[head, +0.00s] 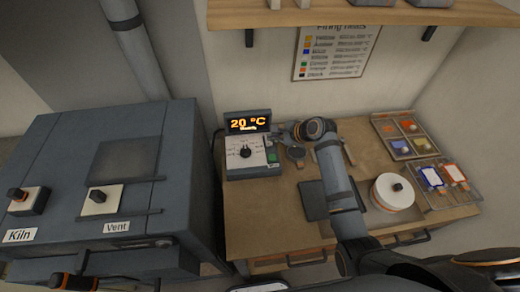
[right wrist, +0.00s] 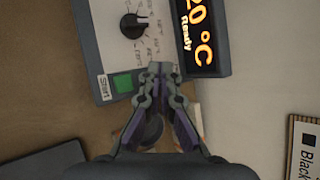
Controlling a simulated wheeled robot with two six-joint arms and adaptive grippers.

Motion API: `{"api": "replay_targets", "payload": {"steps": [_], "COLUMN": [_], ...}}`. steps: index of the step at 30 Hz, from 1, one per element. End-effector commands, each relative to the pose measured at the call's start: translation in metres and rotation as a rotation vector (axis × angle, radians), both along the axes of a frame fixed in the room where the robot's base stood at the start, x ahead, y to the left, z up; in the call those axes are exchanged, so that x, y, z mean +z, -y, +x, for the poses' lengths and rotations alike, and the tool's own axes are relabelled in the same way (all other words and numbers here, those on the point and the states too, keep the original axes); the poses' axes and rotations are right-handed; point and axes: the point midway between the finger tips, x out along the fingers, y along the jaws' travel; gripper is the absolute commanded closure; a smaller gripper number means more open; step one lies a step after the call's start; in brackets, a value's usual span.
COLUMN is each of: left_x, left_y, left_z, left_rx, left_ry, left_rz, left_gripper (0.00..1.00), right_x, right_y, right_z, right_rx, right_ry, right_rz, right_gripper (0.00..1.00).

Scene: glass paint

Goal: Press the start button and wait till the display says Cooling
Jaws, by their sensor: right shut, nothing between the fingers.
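The controller box (head: 250,165) stands at the back left of the wooden table. Its display (head: 247,123) reads "20 °C" with "Ready" below; the right wrist view shows the same text on the display (right wrist: 198,35). The green start button (right wrist: 123,83), labelled "Start", is at the panel's lower right corner in the head view (head: 272,158). A black dial (head: 246,151) sits mid-panel. My right gripper (head: 276,133) is shut and empty, beside the box's right side; in the right wrist view its fingertips (right wrist: 160,72) are close to the button, apparently not on it. My left gripper is not in view.
The large grey kiln (head: 130,150) with knobs labelled Kiln and Vent fills the left. A round white pot (head: 391,192), a dark slab (head: 315,200) and paint trays (head: 405,136) are on the table. A shelf (head: 360,15) and wall chart (head: 335,52) are above.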

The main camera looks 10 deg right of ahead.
Motion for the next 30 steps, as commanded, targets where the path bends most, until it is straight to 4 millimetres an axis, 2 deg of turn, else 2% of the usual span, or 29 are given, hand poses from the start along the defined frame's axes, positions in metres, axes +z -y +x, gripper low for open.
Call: {"api": "replay_targets", "payload": {"steps": [4,10,14,18,22,24,28,30], "left_x": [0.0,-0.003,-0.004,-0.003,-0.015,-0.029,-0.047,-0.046], "left_y": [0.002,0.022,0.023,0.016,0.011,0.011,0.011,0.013], "left_z": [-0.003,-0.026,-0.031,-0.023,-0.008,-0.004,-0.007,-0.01], "left_rx": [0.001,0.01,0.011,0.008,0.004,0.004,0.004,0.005], "left_ry": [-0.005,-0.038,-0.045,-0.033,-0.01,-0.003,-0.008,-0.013], "left_rz": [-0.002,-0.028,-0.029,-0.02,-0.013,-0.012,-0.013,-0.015], "left_gripper": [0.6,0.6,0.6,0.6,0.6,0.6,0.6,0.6], "right_x": [0.0,0.0,-0.006,-0.022,-0.046,-0.058,-0.07,-0.074], "right_y": [0.0,0.0,0.0,0.0,0.0,0.001,0.001,0.001], "right_z": [0.0,0.0,0.0,-0.001,-0.001,-0.001,-0.001,-0.001], "right_rx": [-0.004,-0.003,-0.004,-0.003,-0.003,-0.003,-0.003,-0.003], "right_ry": [-0.003,-0.002,-0.004,-0.006,-0.004,-0.002,-0.001,-0.003], "right_rz": [0.004,0.002,0.003,0.002,0.002,0.001,0.001,0.001], "right_gripper": [1.0,1.0,1.0,1.0,1.0,1.0,1.0,1.0]}}
